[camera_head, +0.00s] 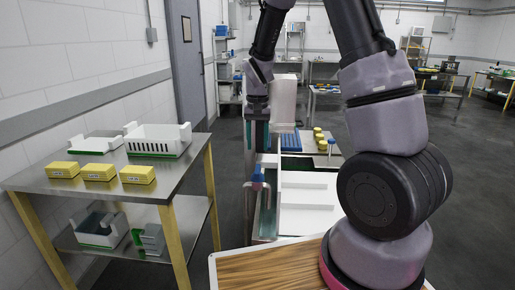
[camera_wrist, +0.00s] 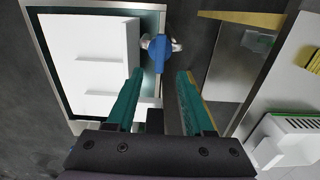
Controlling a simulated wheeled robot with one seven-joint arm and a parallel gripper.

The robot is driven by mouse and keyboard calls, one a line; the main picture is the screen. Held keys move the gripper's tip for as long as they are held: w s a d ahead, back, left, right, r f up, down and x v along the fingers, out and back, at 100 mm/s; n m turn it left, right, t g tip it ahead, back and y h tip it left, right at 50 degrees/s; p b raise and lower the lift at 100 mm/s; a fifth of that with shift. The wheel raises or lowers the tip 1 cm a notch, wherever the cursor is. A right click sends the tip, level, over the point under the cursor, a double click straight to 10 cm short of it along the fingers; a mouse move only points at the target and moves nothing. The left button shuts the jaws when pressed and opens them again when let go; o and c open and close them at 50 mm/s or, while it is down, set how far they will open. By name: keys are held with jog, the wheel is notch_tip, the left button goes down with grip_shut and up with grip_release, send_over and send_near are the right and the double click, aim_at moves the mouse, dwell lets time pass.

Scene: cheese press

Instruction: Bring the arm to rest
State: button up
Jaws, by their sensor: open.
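My gripper (camera_head: 257,150) hangs pointing down at the near left side of the white press area, with its teal fingers apart. In the wrist view my gripper (camera_wrist: 160,76) shows both fingers with empty space between them. A blue-topped metal fitting (camera_wrist: 158,52) lies just beyond the fingertips, at the edge of the white basin; it also shows under my gripper in the head view (camera_head: 258,176). The fingers look apart from it, though the exact gap cannot be told. My arm is raised and bent across the right of the head view.
A steel table (camera_head: 180,180) at left carries yellow blocks (camera_head: 99,172) and a white bin (camera_head: 158,139); more bins sit on its lower shelf. A wooden top (camera_head: 265,272) is in front. Open floor lies right.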

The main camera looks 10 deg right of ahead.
jog(key=s+d+r+t+y, duration=0.15)
jog(key=s+r, duration=0.25)
jog(key=r, duration=0.5)
jog(key=s+d+r+t, duration=0.2)
jog(key=s+r, duration=0.2)
jog(key=r, duration=0.4)
jog(key=s+d+r+t, duration=0.1)
jog(key=s+r+t, duration=0.1)
jog(key=s+r, duration=0.2)
jog(key=s+d+r+t, duration=0.1)
jog(key=s+r, duration=0.3)
jog(key=s, duration=0.5)
jog(key=shift+s+d+r+t, duration=0.3)
jog(key=shift+s+t, duration=0.05)
jog(key=shift+s, duration=0.05)
jog(key=shift+w+y, duration=0.1)
jog(key=shift+y, duration=0.25)
